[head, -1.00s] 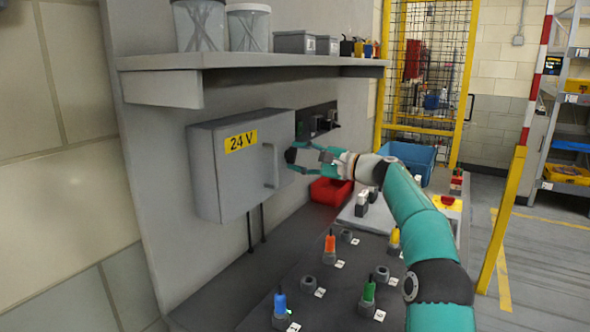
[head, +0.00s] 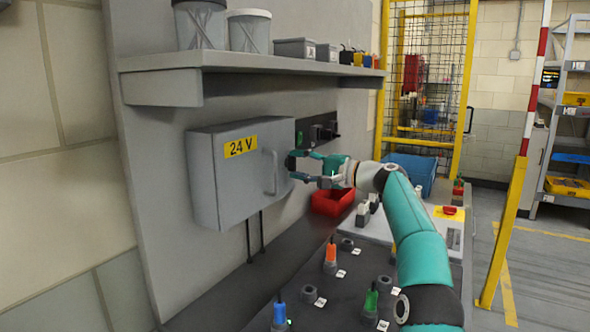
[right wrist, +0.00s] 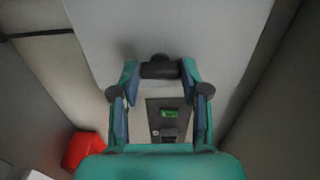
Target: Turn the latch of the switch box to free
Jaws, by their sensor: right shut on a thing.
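The switch box (head: 229,191) is a grey wall box with a yellow 24 V label and a handle (head: 271,173) on its front. Its latch (head: 291,162) is a dark knob at the box's right edge. My right gripper (head: 294,166) is at that edge, its fingers on both sides of the latch. In the right wrist view the dark latch (right wrist: 160,68) lies between the fingertips of my right gripper (right wrist: 160,76), which is shut on it. The fingers hide part of the latch, so its turn angle is hard to tell. My left gripper is out of view.
A shelf (head: 250,60) with jars and small bins juts out above the box. A red bin (head: 332,198) and a blue crate (head: 411,172) stand to the right. Below is a dark bench panel (head: 310,270) with coloured plugs and sockets.

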